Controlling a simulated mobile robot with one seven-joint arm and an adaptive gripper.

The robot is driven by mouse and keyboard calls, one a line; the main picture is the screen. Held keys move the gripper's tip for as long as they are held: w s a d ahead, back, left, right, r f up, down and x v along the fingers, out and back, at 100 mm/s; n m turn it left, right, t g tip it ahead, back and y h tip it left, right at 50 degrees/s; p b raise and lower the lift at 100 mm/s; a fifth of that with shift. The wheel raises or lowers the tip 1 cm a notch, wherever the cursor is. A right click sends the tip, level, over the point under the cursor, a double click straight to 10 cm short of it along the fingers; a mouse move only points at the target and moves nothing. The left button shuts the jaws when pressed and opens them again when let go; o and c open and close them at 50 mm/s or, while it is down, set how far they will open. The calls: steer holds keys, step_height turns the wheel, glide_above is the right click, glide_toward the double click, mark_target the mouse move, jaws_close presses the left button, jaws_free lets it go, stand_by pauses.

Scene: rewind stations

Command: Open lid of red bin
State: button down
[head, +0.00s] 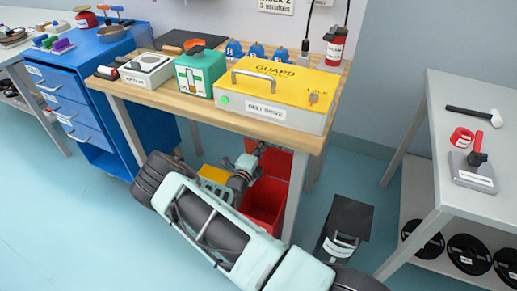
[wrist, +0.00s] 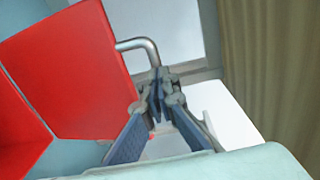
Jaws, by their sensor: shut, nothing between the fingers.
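The red bin (head: 262,208) stands under the wooden workbench, partly hidden by my arm. Its red lid (head: 277,162) stands raised at the back, and the bin's inside shows. In the wrist view the lid (wrist: 75,72) is a large tilted red panel at upper left, with part of the bin (wrist: 15,132) at the left edge. A bent grey metal handle (wrist: 140,43) sticks out at the lid's right edge. My gripper (wrist: 157,78) is shut and empty, its fingertips close to the handle's end; contact cannot be told. It also shows in the head view (head: 252,158) beside the lid.
The workbench (head: 150,103) is above my gripper, with a yellow guard box (head: 275,80) on top. A yellow bin (head: 214,178) is left of the red one, partly hidden. A black bin (head: 345,222) stands right of the bench leg (head: 296,190).

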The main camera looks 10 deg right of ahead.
steer(key=w+d+r+g+y, duration=0.1)
steer(key=w+d, duration=0.4)
steer(key=w, duration=0.2)
steer(key=shift+w+d+g+p, duration=0.3)
steer(key=shift+w+g+p, duration=0.1)
steer(key=shift+p, duration=0.05)
steer(key=shift+s+r, duration=0.1)
steer(key=shift+r, duration=0.1)
steer(key=r+p+v, duration=0.1)
steer(key=p+v, duration=0.2)
steer(key=v, duration=1.1)
steer(key=shift+d+r, duration=0.2)
